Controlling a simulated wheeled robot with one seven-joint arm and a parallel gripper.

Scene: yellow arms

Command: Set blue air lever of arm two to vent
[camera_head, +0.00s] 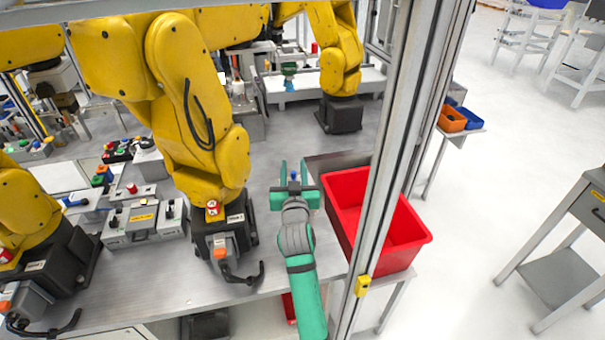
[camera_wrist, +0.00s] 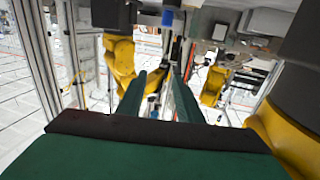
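My green gripper (camera_head: 294,174) is over the bench, to the right of the nearest central yellow arm (camera_head: 205,120). Its two fingers are apart. A small blue piece (camera_head: 295,177) shows between them; it may be the blue air lever, but I cannot tell its setting or whether a finger touches it. In the wrist view my gripper (camera_wrist: 160,92) has a clear gap between its fingers. A blue part (camera_wrist: 167,18) shows at the top there; I cannot tell whether it is the same piece. The arm labels are too small to read.
A red bin (camera_head: 345,187) stands right of my gripper, behind a metal frame post (camera_head: 398,130). The central arm's dark base (camera_head: 222,240) is close on the left. A grey control box (camera_head: 143,223) sits farther left. Another yellow arm (camera_head: 340,60) stands behind. Bare bench lies around my gripper.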

